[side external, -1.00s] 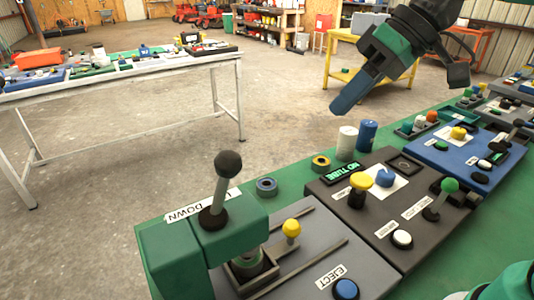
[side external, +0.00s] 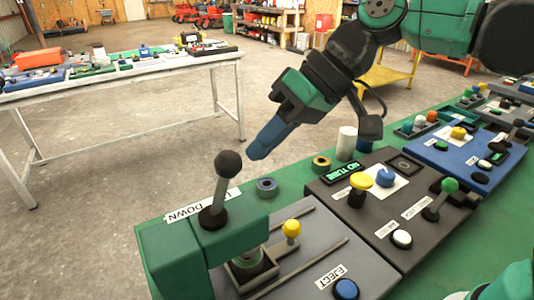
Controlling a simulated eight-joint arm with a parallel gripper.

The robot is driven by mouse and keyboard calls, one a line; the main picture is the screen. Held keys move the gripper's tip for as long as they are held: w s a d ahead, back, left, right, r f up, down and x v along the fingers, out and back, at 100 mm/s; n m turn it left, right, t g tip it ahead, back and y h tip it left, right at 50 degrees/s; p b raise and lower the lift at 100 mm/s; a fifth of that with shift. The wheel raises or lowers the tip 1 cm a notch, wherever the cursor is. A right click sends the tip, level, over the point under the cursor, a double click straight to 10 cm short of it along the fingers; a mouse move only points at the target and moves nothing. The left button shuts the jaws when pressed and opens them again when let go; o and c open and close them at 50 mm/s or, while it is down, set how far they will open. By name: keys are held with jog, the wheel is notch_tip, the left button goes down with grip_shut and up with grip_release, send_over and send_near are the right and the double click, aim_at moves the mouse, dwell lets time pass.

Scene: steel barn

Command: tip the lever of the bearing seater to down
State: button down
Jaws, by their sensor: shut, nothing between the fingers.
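The bearing seater (side external: 178,258) is a green press on a grey base at the front left of the bench. Its lever (side external: 222,188) has a grey shaft and a black ball knob (side external: 228,163) and stands nearly upright, leaning a little to the right. A white label (side external: 200,208) beside it reads DOWN; its other word is partly hidden by the lever. My gripper (side external: 258,150) has blue fingers, shut and empty.
On the seater's base are a yellow knob (side external: 291,229) and a blue EJECT button (side external: 345,289). A dark panel (side external: 330,195) with a yellow button, green lever and NO TUBE display stands to the right. Rings (side external: 267,186) and a white cylinder (side external: 347,143) stand behind.

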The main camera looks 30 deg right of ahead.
aim_at(223, 151)
jog(key=shift+a, duration=0.4)
jog(key=shift+s+r, duration=0.1)
jog(key=shift+a+r+n+h, duration=0.15)
jog(key=shift+a+r+h, duration=0.15)
jog(key=shift+a+h, duration=0.25)
jog(key=shift+a+r+n+h, duration=0.15)
jog(key=shift+a+r+h, duration=0.1)
jog(key=shift+a+h, duration=0.25)
jog(key=shift+a+r+h, duration=0.2)
jog(key=shift+a+h, duration=0.25)
jog(key=shift+h, duration=0.15)
jog(key=shift+a+r+h, duration=0.2)
jog(key=shift+a+h, duration=0.25)
jog(key=shift+h, duration=0.1)
jog(key=shift+a+r+n+h, duration=0.2)
jog(key=shift+a+n+h, duration=0.1)
jog(key=shift+a+h, duration=0.9)
jog(key=shift+a, duration=0.4)
